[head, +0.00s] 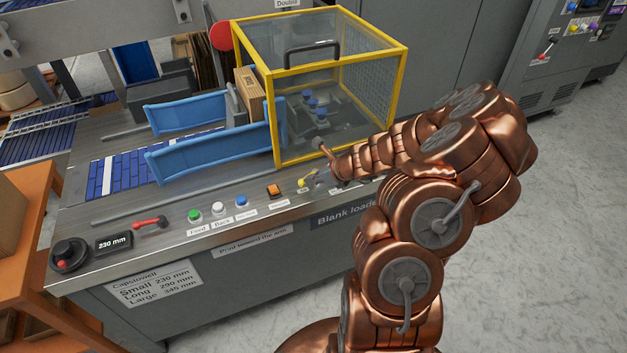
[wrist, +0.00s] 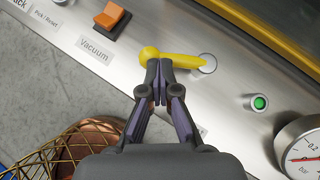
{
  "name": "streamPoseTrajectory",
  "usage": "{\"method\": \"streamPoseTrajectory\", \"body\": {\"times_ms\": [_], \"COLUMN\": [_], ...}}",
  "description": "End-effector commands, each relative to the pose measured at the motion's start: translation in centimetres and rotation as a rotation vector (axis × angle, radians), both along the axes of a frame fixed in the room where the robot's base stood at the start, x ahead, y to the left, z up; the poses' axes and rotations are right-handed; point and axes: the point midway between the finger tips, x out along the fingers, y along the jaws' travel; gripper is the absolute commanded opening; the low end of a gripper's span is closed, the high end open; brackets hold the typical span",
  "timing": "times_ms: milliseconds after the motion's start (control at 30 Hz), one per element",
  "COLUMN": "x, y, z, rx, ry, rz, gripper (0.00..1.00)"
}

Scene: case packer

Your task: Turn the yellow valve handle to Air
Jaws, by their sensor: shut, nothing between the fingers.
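The yellow valve handle (wrist: 185,60) is a lever on the metal control panel. In the wrist view it lies roughly level, with a round knob at its left end and a silver round fitting at its right end. My gripper (wrist: 160,66) is shut and empty, with its fingertips at the handle near the knob. They cover part of the handle's lower edge; I cannot tell whether they touch it. In the head view the handle (head: 302,183) shows small, just left of my gripper (head: 312,179). No Air label is readable.
An orange Vacuum switch (wrist: 110,20) sits left of the handle. A green button (wrist: 259,103) and a pressure gauge (wrist: 303,155) sit to its right. The yellow-framed guard (head: 401,95) stands behind my gripper. A blue button (head: 241,201) and a red lever (head: 150,223) are further left.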

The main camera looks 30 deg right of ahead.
Motion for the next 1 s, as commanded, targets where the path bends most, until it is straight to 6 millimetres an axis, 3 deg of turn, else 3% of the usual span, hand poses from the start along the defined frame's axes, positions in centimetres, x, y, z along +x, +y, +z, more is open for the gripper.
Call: {"method": "streamPoseTrajectory", "body": {"times_ms": [400,1000], "x": [1.7,2.2], "y": [1.5,1.5], "z": [0.0,0.0], "rx": [0.001,0.000], "ry": [0.002,0.001], "rz": [0.008,0.002], "gripper": [0.00,0.00]}}
